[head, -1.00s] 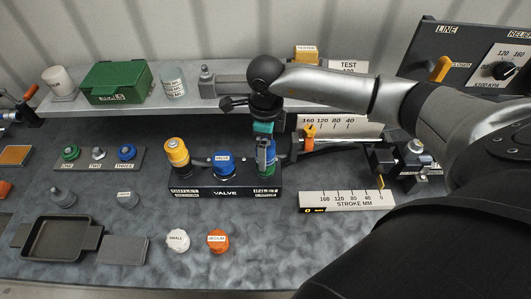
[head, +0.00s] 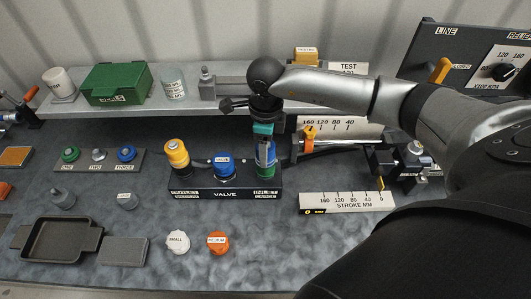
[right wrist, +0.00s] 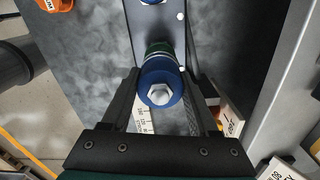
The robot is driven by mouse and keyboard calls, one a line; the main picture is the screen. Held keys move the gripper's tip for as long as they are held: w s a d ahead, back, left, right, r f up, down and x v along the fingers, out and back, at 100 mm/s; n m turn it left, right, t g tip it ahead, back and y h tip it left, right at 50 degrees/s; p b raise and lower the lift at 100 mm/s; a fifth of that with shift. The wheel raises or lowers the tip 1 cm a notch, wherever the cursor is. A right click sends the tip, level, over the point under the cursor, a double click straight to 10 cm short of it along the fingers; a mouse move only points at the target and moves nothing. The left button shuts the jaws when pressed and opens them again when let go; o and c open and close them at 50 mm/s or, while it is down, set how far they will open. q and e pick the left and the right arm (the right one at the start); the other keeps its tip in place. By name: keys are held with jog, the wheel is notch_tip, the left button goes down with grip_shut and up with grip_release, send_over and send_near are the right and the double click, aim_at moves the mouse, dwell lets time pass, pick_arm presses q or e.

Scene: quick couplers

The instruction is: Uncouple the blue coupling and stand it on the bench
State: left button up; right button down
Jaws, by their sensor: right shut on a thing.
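The blue coupling (head: 266,154) stands upright at the right-hand inlet end of the dark valve block (head: 226,194). In the right wrist view the coupling (right wrist: 160,92) is seen from above, with a hex nut on top and a green band (right wrist: 158,48) beside it at its base. My right gripper (head: 264,148) comes down from above, its two dark fingers on either side of the coupling, shut on it. Whether the coupling is still seated on the inlet cannot be told. My left gripper is not in view.
On the block are a blue valve knob (head: 223,168) and a yellow coupling (head: 176,152). A stroke scale (head: 347,201) lies to the right. White (head: 178,243) and orange (head: 217,242) caps lie in front. A tray (head: 62,240) is at front left.

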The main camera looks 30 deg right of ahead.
aim_at(269, 147)
jog(key=shift+r, duration=0.15)
dwell(0.4)
jog(key=shift+r+p, duration=1.7)
jog(key=shift+r, duration=0.6)
jog(key=shift+r, duration=0.15)
jog(key=shift+r+p, duration=1.35)
jog(key=shift+r, duration=0.55)
jog(key=shift+f, duration=0.1)
jog(key=shift+s+d+f, duration=0.15)
jog(key=shift+s+f, duration=0.05)
jog(key=shift+s, duration=0.25)
jog(key=s+d+f, duration=0.2)
jog(key=s+f, duration=0.1)
jog(key=s, duration=0.6)
jog(key=s+d+f, duration=0.2)
jog(key=s+f, duration=0.2)
jog(key=s, duration=0.4)
jog(key=s+d+f, duration=0.2)
jog(key=s+f, duration=0.2)
jog(key=s, duration=0.5)
jog(key=shift+s+d+f, duration=0.15)
jog(key=shift+s, duration=0.2)
